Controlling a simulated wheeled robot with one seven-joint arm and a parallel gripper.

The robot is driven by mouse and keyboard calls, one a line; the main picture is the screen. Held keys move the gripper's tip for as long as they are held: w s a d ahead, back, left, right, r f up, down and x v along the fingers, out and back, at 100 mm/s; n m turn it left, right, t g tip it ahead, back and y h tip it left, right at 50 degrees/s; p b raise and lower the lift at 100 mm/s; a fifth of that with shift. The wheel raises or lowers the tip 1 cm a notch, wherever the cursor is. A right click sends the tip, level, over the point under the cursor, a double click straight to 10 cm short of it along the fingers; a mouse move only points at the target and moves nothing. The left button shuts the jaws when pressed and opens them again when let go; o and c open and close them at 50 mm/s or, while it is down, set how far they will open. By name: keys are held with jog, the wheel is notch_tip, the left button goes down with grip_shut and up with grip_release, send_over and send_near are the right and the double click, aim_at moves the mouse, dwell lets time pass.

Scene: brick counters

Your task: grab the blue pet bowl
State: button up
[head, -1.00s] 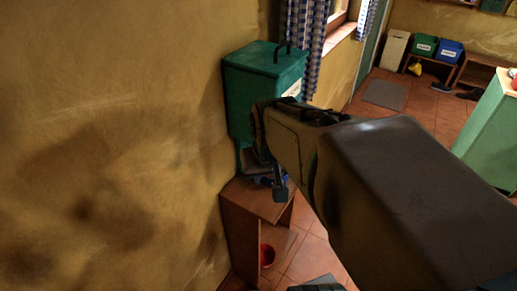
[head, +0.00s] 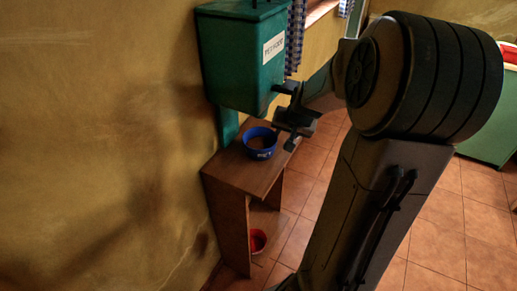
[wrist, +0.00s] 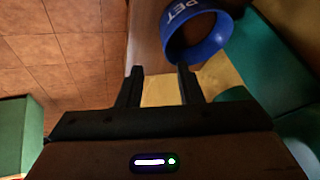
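The blue pet bowl (head: 260,143) stands upright on top of a small wooden shelf unit, below the green box. Something brownish shows inside it. In the wrist view the bowl (wrist: 211,42), with white "PET" lettering, lies ahead of my gripper, beyond the right finger. My gripper (wrist: 157,72) is open, with nothing between its two fingers. In the head view my gripper (head: 282,108) is just right of the bowl and appears apart from it.
The green box (head: 239,62) with a white label hangs close above and behind the bowl. The wooden shelf unit (head: 228,176) holds a red bowl (head: 257,241) low down. A wall borders the left; open tiled floor (head: 437,240) lies to the right.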

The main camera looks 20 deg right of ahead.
aim_at(275, 144)
jog(key=b+x, duration=0.2)
jog(key=x, duration=0.4)
jog(key=shift+w+f+b, duration=0.2)
jog(key=shift+f+b, duration=0.1)
jog(key=shift+b, duration=0.05)
jog(key=b+x, duration=0.1)
jog(key=x, duration=0.1)
jog(key=a+x, duration=0.1)
jog(key=x, duration=0.1)
jog(key=shift+w+f+b, duration=0.15)
jog(key=shift+w+b, duration=0.1)
jog(key=shift+b, duration=0.15)
jog(key=shift+w+d+f, duration=0.15)
jog(key=shift+w+f, duration=0.1)
jog(key=shift+f, duration=0.1)
jog(key=shift+r, duration=0.1)
grip_shut()
